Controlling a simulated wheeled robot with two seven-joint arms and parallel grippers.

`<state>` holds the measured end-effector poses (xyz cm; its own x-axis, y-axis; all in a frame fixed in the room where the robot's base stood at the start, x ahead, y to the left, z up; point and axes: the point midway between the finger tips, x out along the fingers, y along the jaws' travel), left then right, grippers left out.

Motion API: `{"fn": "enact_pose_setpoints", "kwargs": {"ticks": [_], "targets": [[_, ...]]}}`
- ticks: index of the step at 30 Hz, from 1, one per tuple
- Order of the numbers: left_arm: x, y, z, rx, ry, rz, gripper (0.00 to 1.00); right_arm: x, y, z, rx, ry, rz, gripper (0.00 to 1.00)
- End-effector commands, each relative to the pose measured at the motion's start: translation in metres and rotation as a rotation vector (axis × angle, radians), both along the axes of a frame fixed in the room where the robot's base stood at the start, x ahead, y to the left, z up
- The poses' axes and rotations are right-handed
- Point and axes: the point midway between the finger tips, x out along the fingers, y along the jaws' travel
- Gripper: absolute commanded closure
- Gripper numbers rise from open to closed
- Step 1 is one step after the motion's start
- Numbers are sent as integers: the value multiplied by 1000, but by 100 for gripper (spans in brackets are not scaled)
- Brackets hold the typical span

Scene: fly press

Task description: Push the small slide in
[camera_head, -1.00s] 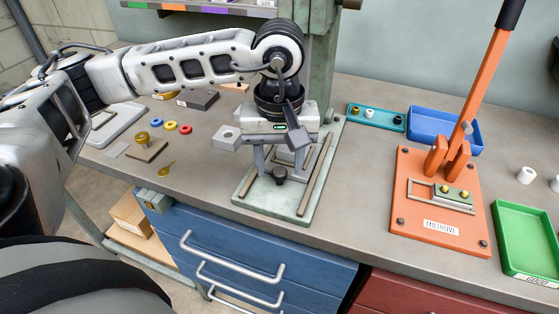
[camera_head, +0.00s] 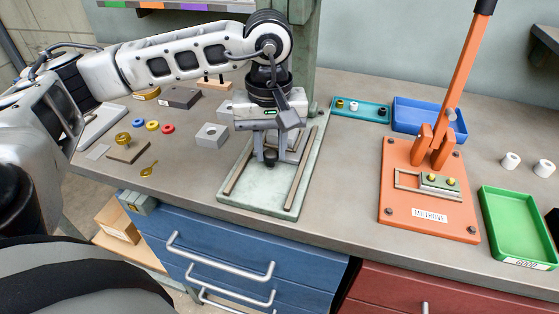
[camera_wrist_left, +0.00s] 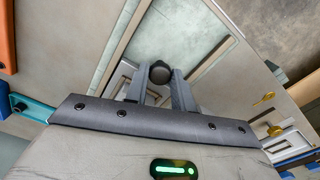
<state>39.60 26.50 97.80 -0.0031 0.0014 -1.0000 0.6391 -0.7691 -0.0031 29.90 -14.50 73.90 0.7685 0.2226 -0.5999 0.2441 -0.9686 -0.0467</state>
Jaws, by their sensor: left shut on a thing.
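The small slide's black knob (camera_head: 269,158) shows low between my left gripper's fingers, over the pale green press base (camera_head: 257,200). My left gripper (camera_head: 270,160) points down and is shut on this knob. In the left wrist view the dark round knob (camera_wrist_left: 160,72) sits between the two grey fingers (camera_wrist_left: 158,90). A pale metal plate, seemingly the slide, shows beside the fingers there. The gripper hides most of the slide in the head view, so I cannot tell how far in it sits. My right gripper is not in view.
Two rails (camera_head: 299,170) run along the press base. A grey block with a hole (camera_head: 211,135) stands left of it. An orange lever press (camera_head: 430,200), teal tray (camera_head: 361,108), blue tray (camera_head: 428,117) and green tray (camera_head: 518,225) lie to the right.

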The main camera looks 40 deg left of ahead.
Motion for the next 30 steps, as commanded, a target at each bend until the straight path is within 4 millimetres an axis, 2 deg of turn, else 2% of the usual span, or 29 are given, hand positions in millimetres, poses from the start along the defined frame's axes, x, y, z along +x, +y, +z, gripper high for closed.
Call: {"fn": "enact_pose_setpoints", "kwargs": {"ticks": [2, 9, 10, 12, 22, 30], "targets": [[3, 9, -1, -1, -5, 17, 100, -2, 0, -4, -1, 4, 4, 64], [4, 10, 2, -2, -12, 21, 100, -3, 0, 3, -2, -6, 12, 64], [4, 10, 2, -3, -13, 21, 67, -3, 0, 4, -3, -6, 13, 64], [4, 9, 2, -2, -11, 20, 53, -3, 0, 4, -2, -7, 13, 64], [3, 8, 5, -3, -6, 16, 53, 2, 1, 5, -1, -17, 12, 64], [4, 8, 47, -4, -12, 16, 53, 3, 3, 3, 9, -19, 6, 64]]}}
